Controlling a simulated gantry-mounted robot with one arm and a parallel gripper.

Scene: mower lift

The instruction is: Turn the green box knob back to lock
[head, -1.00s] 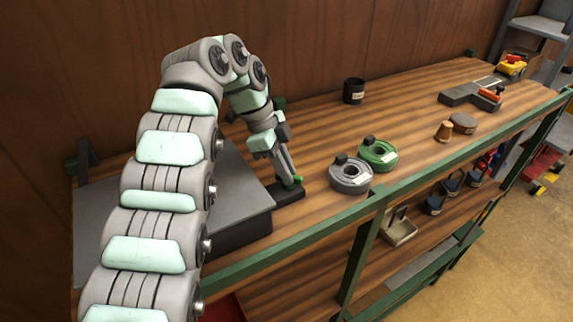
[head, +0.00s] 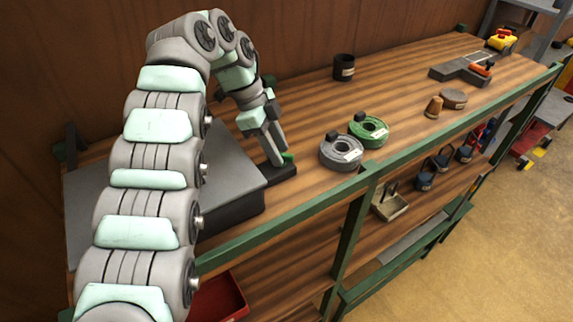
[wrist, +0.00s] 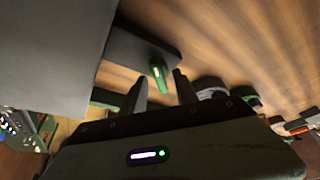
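The green knob (head: 288,158) stands on a small dark block (head: 284,173) at the right side of a large grey box (head: 230,165) on the bench. In the wrist view the knob (wrist: 158,69) shows upright-looking and slim between my fingertips, over the dark block (wrist: 130,46). My gripper (head: 278,160) reaches down at the knob. In the wrist view its two fingers (wrist: 160,76) stand apart, with a gap on each side of the knob. In the head view a finger partly hides the knob. Any lock marking is too small to read.
A grey ring (head: 340,155) and a green ring (head: 369,131) lie to the right of my gripper. A black cup (head: 344,67) stands further back. The green bench rail (head: 415,150) runs along the front edge. Bare wood lies behind the rings.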

